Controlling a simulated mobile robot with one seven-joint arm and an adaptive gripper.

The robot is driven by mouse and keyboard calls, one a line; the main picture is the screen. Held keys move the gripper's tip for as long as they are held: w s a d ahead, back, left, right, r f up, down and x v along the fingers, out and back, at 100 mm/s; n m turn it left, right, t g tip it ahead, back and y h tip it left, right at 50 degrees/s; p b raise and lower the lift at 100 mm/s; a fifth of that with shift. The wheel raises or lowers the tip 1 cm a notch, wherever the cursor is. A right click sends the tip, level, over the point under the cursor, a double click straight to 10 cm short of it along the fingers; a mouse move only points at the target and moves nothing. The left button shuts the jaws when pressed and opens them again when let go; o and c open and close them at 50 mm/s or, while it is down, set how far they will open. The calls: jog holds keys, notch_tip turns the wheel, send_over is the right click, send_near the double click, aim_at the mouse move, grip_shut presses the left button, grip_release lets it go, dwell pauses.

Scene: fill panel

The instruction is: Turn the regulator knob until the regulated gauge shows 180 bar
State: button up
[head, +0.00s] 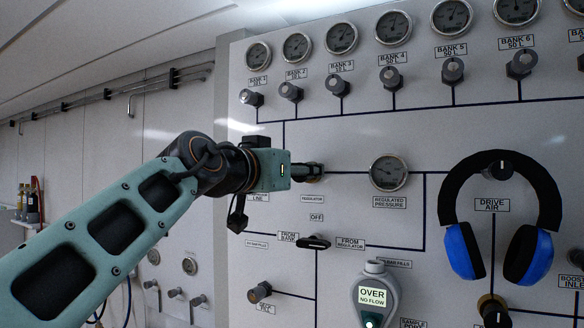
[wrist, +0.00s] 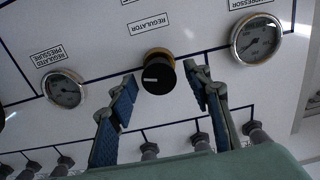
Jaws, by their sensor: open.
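The regulator knob (wrist: 157,75) is black with a white pointer line and a brass-coloured collar. In the wrist view it sits between and just beyond the fingertips of my gripper (wrist: 161,76), which is open, with a gap on both sides. In the head view my gripper (head: 309,171) reaches the panel at the knob and mostly hides it. The regulated pressure gauge (head: 388,173) is round with a pale rim, right of the knob in the head view. It also shows at the left of the wrist view (wrist: 63,89). Its reading is too small to tell.
Headphones (head: 463,250) hang on the panel at the right, around the drive air knob (head: 497,165). A handheld meter (head: 374,292) reading "OVER NO FLOW" and a black valve handle (head: 313,242) are below. Bank gauges and knobs (head: 338,87) line the top.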

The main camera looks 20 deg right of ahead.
jog(key=shift+c, duration=0.4)
jog(key=c, duration=1.1)
jog(key=shift+b, duration=0.3)
jog(key=shift+s+d+f+m+b, duration=0.1)
jog(key=shift+m+b, duration=1.15)
jog(key=shift+m, duration=2.7)
jog(key=shift+s+d+f+m+b, duration=0.1)
jog(key=shift+m+b, duration=1.15)
jog(key=shift+m, duration=2.7)
